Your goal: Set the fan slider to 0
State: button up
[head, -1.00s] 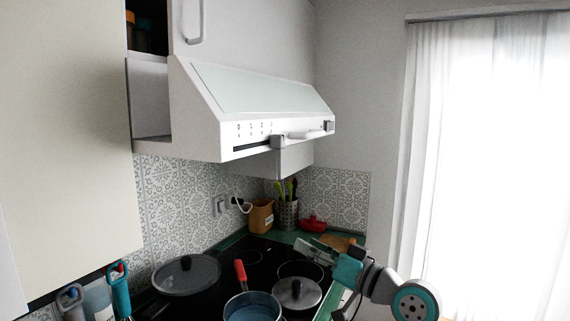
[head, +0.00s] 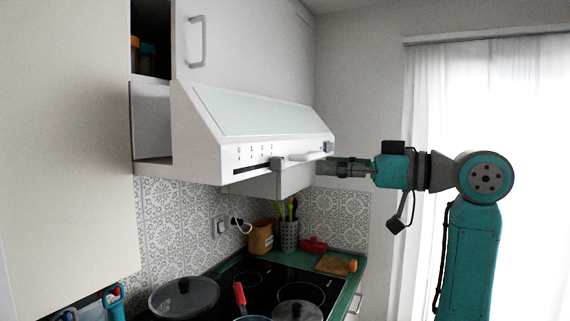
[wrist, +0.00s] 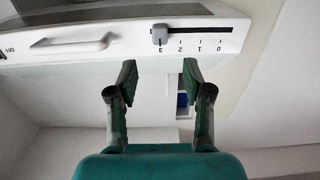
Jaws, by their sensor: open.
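The fan slider knob (head: 277,163) is a small grey block on the front strip of the white range hood (head: 228,154). It sits at the 3 end of its dark slot, with the 0 mark at the slot's other end, on the left in the head view. In the wrist view, where the scale is upside down, the knob (wrist: 160,34) is by the 3 and the slot (wrist: 198,30) runs right to 0. My gripper (wrist: 159,70) is open and empty. Its fingertips are below the knob in that view, apart from it. In the head view my gripper (head: 325,166) is right of the knob.
A white bar handle (wrist: 70,47) is on the hood front beside the slider. A dark switch (head: 328,147) is at the hood's right end. Below are a hob with pans (head: 185,298), a utensil holder (head: 289,235) and a cutting board (head: 331,265). Cabinets surround the hood.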

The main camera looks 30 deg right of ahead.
aim_at(284, 163)
jog(key=x, duration=0.9)
jog(key=shift+w+a, duration=0.2)
jog(key=shift+w, duration=0.15)
grip_shut()
